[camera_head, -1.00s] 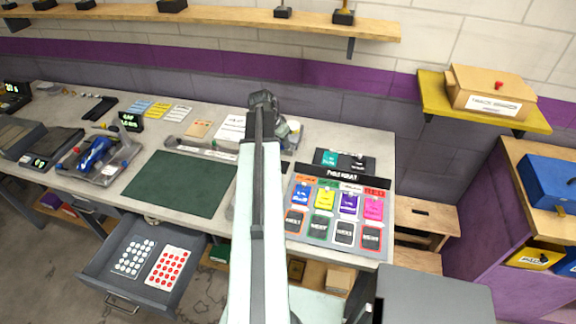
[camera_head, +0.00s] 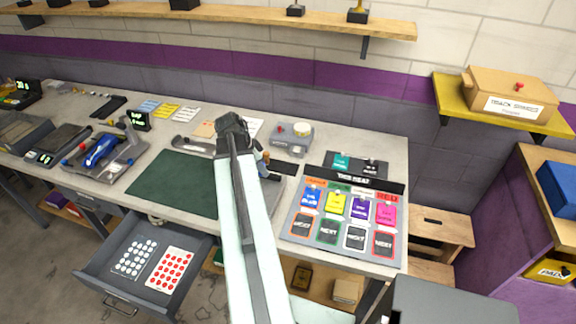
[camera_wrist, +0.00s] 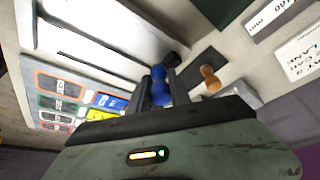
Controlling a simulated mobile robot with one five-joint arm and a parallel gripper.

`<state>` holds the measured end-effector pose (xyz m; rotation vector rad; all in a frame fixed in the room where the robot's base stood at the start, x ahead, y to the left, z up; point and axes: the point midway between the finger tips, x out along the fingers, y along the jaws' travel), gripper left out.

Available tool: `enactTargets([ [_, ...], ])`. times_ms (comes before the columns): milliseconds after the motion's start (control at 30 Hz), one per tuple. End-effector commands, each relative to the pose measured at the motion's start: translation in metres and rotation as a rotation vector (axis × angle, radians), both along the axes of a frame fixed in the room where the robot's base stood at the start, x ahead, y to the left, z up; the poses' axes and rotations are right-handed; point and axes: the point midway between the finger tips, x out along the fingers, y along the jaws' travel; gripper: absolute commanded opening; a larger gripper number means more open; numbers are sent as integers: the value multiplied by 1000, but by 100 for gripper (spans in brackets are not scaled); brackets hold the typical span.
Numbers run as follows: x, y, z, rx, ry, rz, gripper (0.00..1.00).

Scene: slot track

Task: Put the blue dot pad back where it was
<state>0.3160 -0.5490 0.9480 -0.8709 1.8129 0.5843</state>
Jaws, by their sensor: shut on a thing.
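My gripper (camera_wrist: 162,78) is shut on a small blue rounded thing (camera_wrist: 160,92), seen between its fingers in the wrist view. I take it for the blue dot pad, but no dots show on it. It is above or at the bench top, beside an orange-brown knobbed thing (camera_wrist: 209,78) and a dark flat strip. Whether it touches the bench I cannot tell. In the head view my arm hides most of the gripper and what it holds. The open drawer (camera_head: 119,295) holds a sheet of white dots (camera_head: 136,258) and a sheet of red dots (camera_head: 169,270).
The heat board (camera_head: 295,252) with coloured cards lies right of my arm. A grey box with a red button (camera_head: 283,146) stands behind. A dark green mat (camera_head: 165,186) and a blue car on a stand (camera_head: 101,150) lie left. A wall shelf runs above.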

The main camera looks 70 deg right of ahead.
Motion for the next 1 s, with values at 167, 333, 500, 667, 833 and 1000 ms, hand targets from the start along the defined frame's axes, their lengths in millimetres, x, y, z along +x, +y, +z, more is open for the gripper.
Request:
enactTargets([
  [167,-25,-55,-7,0,0,-3,0],
  [333,-44,-92,-11,1,-1,-1,0],
  [500,-52,-105,-11,0,0,1,0],
  [667,-54,-109,-12,0,0,2,0],
  [833,-58,-115,-41,0,0,4,0],
  [1000,-57,-115,-50,0,0,4,0],
])
